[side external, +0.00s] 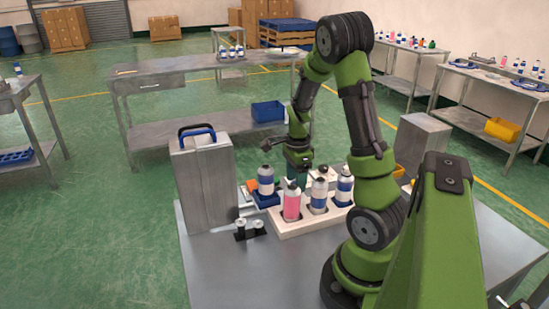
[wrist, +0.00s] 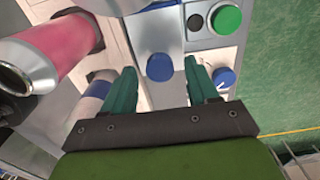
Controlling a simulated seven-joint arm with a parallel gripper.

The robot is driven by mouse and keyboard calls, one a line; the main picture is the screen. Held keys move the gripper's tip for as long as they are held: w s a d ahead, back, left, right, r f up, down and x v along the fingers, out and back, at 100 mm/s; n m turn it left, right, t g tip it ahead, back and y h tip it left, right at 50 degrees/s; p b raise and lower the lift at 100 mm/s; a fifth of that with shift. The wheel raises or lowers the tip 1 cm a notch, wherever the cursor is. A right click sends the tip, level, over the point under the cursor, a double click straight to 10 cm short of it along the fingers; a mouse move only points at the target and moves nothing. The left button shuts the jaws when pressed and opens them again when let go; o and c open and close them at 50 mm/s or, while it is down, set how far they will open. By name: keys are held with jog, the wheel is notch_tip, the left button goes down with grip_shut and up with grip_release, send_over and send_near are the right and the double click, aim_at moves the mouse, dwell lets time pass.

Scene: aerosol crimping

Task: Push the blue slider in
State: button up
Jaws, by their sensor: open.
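A can with a blue and white label (side external: 265,180) stands in a blue block (side external: 267,199) beside the grey machine; this block looks like the blue slider. In the wrist view a round blue knob (wrist: 159,68) shows between my fingertips; I cannot tell whether it belongs to the slider. My gripper (side external: 298,178) points down behind the row of cans, its fingertips partly hidden by them. In the wrist view its two teal fingers are spread apart with nothing held, and contact with the knob cannot be told.
A pale tray (side external: 289,234) holds a pink can (side external: 291,204) and blue-and-white cans (side external: 319,194) close to my gripper. The grey machine (side external: 205,185) stands left. In the wrist view, a green button (wrist: 228,19) and a blue button (wrist: 224,77) lie right of the knob.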

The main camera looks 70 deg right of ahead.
jog(key=shift+f, duration=0.35)
grip_shut()
